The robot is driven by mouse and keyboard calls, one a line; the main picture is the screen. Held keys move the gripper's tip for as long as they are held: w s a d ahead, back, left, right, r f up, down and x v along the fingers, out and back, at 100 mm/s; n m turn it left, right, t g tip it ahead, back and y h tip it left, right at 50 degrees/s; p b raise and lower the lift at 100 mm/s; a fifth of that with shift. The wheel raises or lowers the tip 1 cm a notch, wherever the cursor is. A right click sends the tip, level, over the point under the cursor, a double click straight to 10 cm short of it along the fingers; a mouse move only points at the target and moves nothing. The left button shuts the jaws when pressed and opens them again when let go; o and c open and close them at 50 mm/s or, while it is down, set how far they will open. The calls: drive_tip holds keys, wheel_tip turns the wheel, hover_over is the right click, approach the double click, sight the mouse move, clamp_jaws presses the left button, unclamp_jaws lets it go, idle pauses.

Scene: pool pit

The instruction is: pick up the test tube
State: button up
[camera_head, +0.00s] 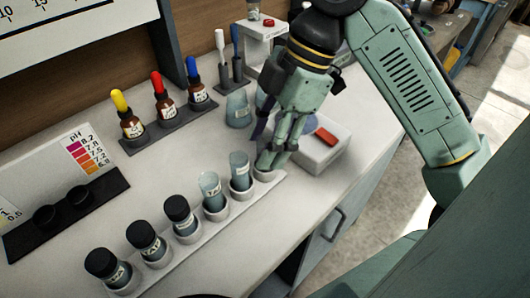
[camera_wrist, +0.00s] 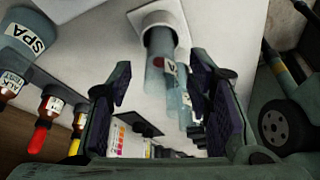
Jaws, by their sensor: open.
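A row of tubes stands in a white rack (camera_head: 225,225) on the counter. Two are uncapped clear tubes with grey-blue contents, one test tube (camera_head: 240,170) nearer my gripper and another (camera_head: 212,190) beside it. My gripper (camera_head: 268,162) is over the rack's end holder, and its fingers hide most of what is there. In the wrist view, my gripper (camera_wrist: 162,95) is open, with a finger on each side. A clear test tube (camera_wrist: 160,45) appears in the white holder ring (camera_wrist: 165,18) between the fingers, with further tubes behind it. I cannot tell whether a finger touches it.
Several black-capped vials (camera_head: 182,215) fill the rest of the rack. Dropper bottles (camera_head: 163,105) stand in a dark holder behind. A clear cup (camera_head: 238,108) and a white box with a red top piece (camera_head: 325,137) stand close to my gripper. The counter between is clear.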

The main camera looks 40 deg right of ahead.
drive_tip(key=shift+a+f, duration=0.15)
drive_tip(key=shift+f, duration=0.15)
drive_tip(key=c, duration=1)
drive_tip(key=shift+w+r, duration=0.1)
drive_tip(key=shift+r, duration=0.05)
